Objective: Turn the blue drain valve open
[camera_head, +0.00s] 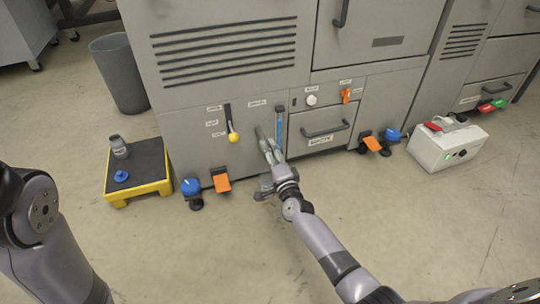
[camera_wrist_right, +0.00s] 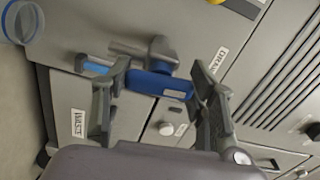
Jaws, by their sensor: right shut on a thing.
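The blue drain valve handle (camera_wrist_right: 160,84) shows in the right wrist view as a blue bar on a grey metal valve body (camera_wrist_right: 146,50), near a label that seems to read DRAIN (camera_wrist_right: 218,60). My right gripper (camera_wrist_right: 160,78) has one finger at each end of the blue bar and is shut on it. In the head view my right gripper (camera_head: 269,150) is at the machine's lower front, left of a drawer handle, and hides the valve. The left arm shows at the lower left; its gripper is out of view.
A blue-filled sight tube (camera_head: 279,125) stands beside the right gripper. A yellow-knobbed lever (camera_head: 233,136) is to its left. A yellow step (camera_head: 160,187) and a white box (camera_head: 426,153) stand on the floor.

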